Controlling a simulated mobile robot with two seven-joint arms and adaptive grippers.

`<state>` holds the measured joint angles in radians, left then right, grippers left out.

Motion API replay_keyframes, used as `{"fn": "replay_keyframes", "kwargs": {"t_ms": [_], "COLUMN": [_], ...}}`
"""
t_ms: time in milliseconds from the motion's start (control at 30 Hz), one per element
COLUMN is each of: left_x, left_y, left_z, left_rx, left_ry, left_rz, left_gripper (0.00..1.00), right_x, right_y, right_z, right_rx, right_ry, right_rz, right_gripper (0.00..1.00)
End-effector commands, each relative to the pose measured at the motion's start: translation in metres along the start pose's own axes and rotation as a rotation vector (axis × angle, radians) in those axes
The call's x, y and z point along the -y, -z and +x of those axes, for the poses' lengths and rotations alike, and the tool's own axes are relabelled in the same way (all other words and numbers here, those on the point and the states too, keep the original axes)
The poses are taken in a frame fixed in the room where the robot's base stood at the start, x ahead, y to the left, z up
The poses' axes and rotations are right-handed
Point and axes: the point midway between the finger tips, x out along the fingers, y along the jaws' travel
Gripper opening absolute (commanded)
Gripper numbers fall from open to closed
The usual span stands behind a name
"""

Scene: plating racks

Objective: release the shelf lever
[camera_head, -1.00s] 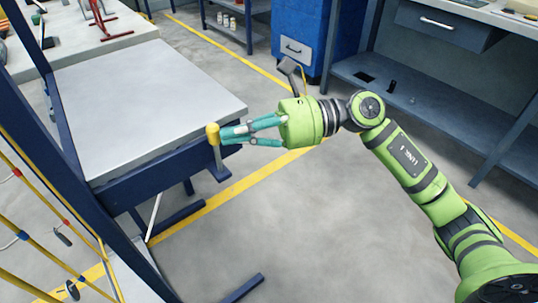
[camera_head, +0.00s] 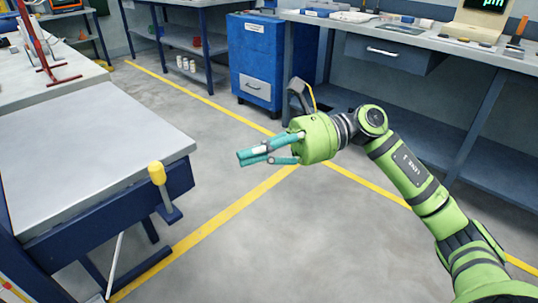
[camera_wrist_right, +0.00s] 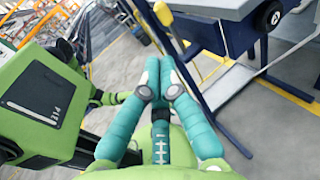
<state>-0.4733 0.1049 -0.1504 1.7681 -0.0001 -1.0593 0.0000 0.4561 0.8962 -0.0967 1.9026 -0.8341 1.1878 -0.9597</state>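In the right wrist view, the yellow knob (camera_wrist_right: 162,13) shows at the top, beyond the right gripper's fingers (camera_wrist_right: 152,45). My left gripper is not in view.
A blue cabinet (camera_head: 257,88) stands at the back. A workbench (camera_head: 440,50) with a drawer runs along the right. Another grey-topped table (camera_head: 50,75) bears red stands at the far left. Open floor with yellow lines lies between them.

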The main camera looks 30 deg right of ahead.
Motion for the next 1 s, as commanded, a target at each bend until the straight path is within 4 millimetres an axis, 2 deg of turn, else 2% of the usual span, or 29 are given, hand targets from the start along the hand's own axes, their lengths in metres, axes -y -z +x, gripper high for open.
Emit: {"fn": "replay_keyframes", "kwargs": {"t_ms": [100, 233, 800, 933, 1000], "left_x": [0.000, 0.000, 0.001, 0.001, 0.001], "left_y": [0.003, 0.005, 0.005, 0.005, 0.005], "left_z": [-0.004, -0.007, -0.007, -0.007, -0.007], "left_rx": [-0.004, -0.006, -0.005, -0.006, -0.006], "left_ry": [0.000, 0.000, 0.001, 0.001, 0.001], "left_rz": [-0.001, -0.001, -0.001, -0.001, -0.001], "left_gripper": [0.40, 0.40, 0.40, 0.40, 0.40], "right_x": [0.001, 0.000, 0.001, 0.016, 0.034], "right_y": [0.002, 0.002, 0.001, 0.002, 0.004], "right_z": [-0.015, -0.023, -0.023, -0.015, -0.012], "right_rx": [-0.001, -0.001, 0.012, 0.142, 0.281], "right_ry": [0.003, 0.001, 0.005, 0.061, 0.126], "right_rz": [0.002, 0.001, 0.013, 0.142, 0.290], "right_gripper": [0.00, 0.00, 0.00, 0.00, 0.00]}}
